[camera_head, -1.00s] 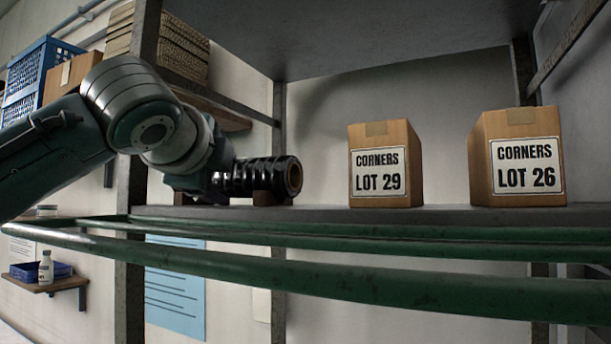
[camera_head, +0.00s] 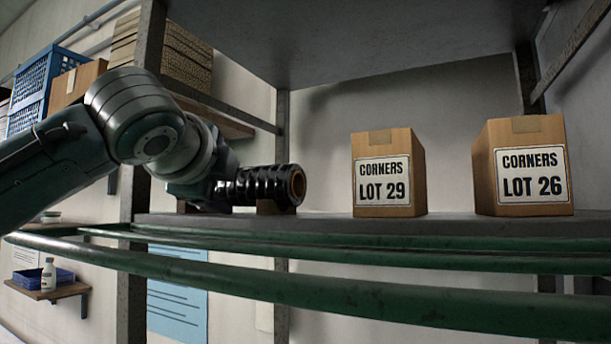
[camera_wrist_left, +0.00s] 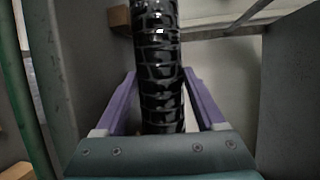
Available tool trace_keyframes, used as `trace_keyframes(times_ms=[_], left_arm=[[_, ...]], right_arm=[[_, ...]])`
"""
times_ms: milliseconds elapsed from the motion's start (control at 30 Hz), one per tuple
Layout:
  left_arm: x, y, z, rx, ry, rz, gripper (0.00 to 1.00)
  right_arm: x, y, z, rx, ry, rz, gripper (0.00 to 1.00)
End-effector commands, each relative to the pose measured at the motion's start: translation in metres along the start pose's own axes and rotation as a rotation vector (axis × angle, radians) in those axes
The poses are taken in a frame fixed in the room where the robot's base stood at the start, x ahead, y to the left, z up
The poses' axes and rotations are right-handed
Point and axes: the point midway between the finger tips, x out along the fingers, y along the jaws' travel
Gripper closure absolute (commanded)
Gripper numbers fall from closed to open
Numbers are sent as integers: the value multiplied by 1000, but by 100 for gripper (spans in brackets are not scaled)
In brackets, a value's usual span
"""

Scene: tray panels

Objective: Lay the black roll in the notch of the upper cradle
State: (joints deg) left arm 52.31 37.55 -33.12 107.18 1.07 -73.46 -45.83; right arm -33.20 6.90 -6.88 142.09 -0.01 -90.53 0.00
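The black roll (camera_head: 265,185), ribbed and shiny with an orange-brown open end, lies level just above the shelf in the head view. A brown wooden block of the cradle (camera_head: 268,208) shows under its right part; whether the roll bears on it or sits in a notch is hidden. My left gripper (camera_head: 222,190) is at the roll's left part. In the left wrist view its two purple fingers stand either side of the roll (camera_wrist_left: 160,85), their tips against its sides. Brown wood (camera_wrist_left: 120,17) shows beside the roll's far part there. My right gripper is out of view.
Two cardboard boxes, LOT 29 (camera_head: 388,175) and LOT 26 (camera_head: 522,168), stand right of the roll on the grey shelf (camera_head: 330,219). Green rails (camera_head: 330,293) run along the front. A grey upright (camera_head: 133,230) stands left. Bare shelf lies between roll and LOT 29.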

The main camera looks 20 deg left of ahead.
Motion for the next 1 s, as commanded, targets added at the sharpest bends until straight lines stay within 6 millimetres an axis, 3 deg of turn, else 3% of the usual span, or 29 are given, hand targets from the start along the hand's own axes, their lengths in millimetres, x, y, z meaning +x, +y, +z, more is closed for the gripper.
trace_keyframes(times_ms=[33,533,700,1000], left_arm=[[-3,13,-2,9,2,37,0],[-85,1,-2,7,8,10,0],[-96,0,-1,4,5,4,0],[-97,-2,0,1,2,-2,0]], right_arm=[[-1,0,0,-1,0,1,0],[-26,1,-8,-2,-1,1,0],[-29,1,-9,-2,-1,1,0],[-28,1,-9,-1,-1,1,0]])
